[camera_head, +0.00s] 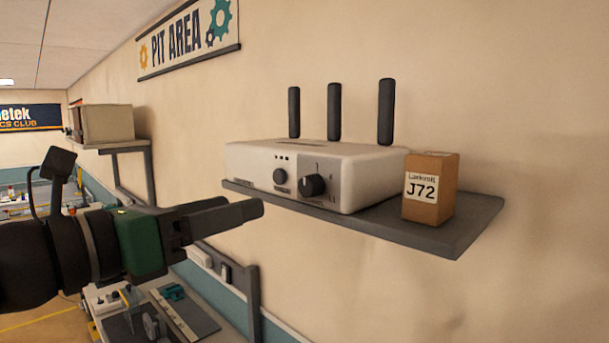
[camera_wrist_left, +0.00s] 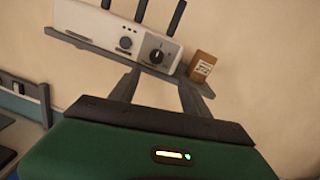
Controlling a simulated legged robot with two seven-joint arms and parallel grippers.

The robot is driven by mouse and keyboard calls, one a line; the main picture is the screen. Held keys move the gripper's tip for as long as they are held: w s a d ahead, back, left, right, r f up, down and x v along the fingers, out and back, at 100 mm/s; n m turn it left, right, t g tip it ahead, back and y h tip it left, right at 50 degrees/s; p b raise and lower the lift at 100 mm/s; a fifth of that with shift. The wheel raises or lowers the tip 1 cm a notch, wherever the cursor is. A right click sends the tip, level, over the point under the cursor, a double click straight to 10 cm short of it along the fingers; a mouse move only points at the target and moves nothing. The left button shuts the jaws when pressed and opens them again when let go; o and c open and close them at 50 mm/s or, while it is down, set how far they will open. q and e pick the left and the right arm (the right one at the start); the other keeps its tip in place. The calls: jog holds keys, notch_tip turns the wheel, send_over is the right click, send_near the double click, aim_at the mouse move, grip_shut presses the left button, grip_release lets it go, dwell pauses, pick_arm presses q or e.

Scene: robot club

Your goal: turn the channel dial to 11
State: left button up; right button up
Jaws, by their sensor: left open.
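The channel dial (camera_head: 312,186) is a black round knob on the front of a white radio box (camera_head: 345,170) with several black antennas. A pale mark shows on the dial, but the numbers around it are too small to read. A smaller black knob (camera_head: 280,176) sits to its left. The dial also shows in the left wrist view (camera_wrist_left: 158,54), beyond my fingertips. My left gripper (camera_head: 250,210) is open and empty, below and left of the dial and apart from it. It also shows in the wrist view (camera_wrist_left: 158,85). My right gripper is not in view.
The box stands on a dark wall shelf (camera_head: 440,238). A brown carton labelled J72 (camera_head: 430,190) stands at its right end, close to the box. Another shelf with a beige box (camera_head: 105,123) is farther left. A workbench with tools (camera_head: 190,315) is below.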

aim_at(305, 188)
pick_arm(q)
jog(key=p+x, duration=0.2)
jog(key=x, duration=0.3)
jog(key=p+x, duration=0.3)
jog(key=x, duration=0.2)
jog(key=p+x, duration=0.3)
jog(key=x, duration=0.2)
jog(key=shift+w+a+f, duration=0.15)
jog(key=shift+w+a, duration=0.15)
jog(key=shift+w, duration=0.1)
jog(key=shift+w+d, duration=0.1)
jog(key=shift+d, duration=0.1)
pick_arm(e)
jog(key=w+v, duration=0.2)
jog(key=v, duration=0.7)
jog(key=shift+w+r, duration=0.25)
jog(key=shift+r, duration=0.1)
pick_arm(q)
jog(key=shift+s+a, duration=0.1)
jog(key=shift+s, duration=0.1)
jog(key=shift+c, duration=0.8)
grip_shut()
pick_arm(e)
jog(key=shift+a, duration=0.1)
